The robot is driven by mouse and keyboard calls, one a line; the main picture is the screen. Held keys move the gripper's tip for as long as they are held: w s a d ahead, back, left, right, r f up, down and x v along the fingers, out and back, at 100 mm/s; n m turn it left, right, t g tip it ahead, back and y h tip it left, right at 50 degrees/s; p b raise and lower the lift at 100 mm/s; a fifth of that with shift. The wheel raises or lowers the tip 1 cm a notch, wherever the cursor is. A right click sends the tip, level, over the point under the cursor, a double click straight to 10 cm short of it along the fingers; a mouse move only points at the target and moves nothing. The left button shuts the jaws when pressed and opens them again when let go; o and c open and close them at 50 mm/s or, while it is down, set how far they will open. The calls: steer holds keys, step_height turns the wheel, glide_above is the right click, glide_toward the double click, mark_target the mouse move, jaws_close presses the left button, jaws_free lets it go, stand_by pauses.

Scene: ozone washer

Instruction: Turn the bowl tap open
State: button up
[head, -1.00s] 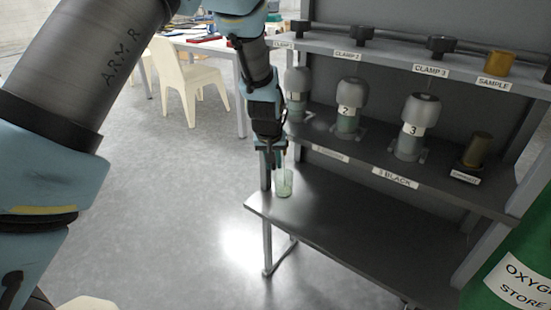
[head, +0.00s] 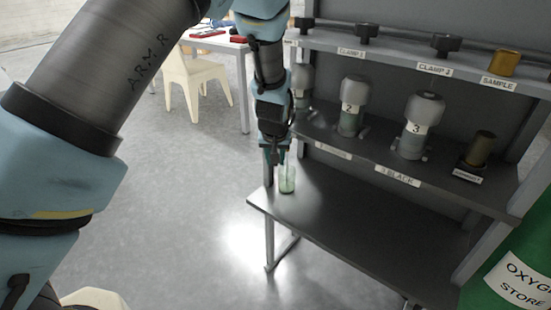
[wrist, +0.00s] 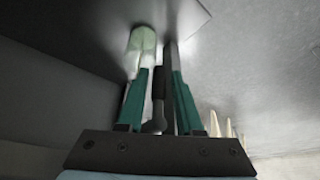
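My gripper (head: 276,158) hangs fingers down at the left end of the shelf unit, just above and beside a greenish glass (head: 287,182). In the wrist view its two teal fingers (wrist: 158,72) stand apart. A dark rod-like part with a black grip (wrist: 158,88) shows between them; I cannot tell whether it is the bowl tap or whether the fingers touch it. The glass (wrist: 142,42) is beyond the left fingertip. No bowl tap is clearly identifiable in the head view; my arm and gripper cover part of that corner.
The glass stands on the dark lower shelf (head: 350,225). Numbered jars, including 2 (head: 351,105) and 3 (head: 417,125), and a brass cylinder (head: 479,150) stand on the middle shelf. Black clamp knobs (head: 367,34) line the top ledge. A green oxygen store (head: 520,260) is at right.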

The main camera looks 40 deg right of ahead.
steer(key=v, duration=1)
steer(key=shift+r, duration=0.35)
steer(key=shift+a, duration=0.1)
steer(key=w+a+r+n+g+y+p, duration=0.15)
steer(key=w+a+r, duration=0.3)
steer(key=a, duration=0.75)
steer(key=w+a+r+n+p, duration=0.25)
steer(key=w+a, duration=0.25)
steer(key=a, duration=0.6)
steer(key=s+a+r+n+p, duration=0.1)
steer(key=s+a+r+p, duration=0.1)
steer(key=a, duration=0.9)
steer(key=s+a+r+n+y+p, duration=0.1)
steer(key=s+a+r+n+p, duration=0.1)
steer(key=a, duration=0.9)
step_height(320, 180, up, 2)
steer(key=s+p, duration=0.1)
steer(key=s, duration=0.1)
steer(key=shift+s, duration=0.25)
